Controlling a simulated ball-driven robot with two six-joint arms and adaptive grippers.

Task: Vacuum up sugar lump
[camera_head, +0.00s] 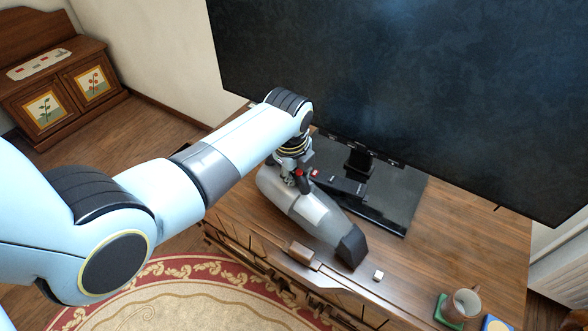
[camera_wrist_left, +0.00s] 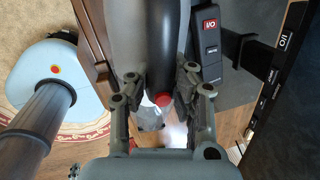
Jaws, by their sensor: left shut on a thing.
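A handheld vacuum (camera_head: 312,209) with a grey body and a black nozzle (camera_head: 351,248) is over the wooden TV stand, its nozzle pointing to the lower right. I cannot tell whether it touches the top. My left gripper (camera_head: 297,178) is shut on the vacuum's black handle, beside a red button. In the left wrist view the fingers of the gripper (camera_wrist_left: 161,84) are on both sides of the handle, with the red button (camera_wrist_left: 162,99) between them. A small white sugar lump (camera_head: 378,275) lies on the stand just right of the nozzle, apart from it. My right gripper is out of view.
A large dark television (camera_head: 410,80) stands behind on a black base. A dark remote (camera_head: 342,184) lies near that base. A mug (camera_head: 462,304) and a green coaster (camera_head: 446,311) are at the front right. A wooden cabinet (camera_head: 60,85) stands far left.

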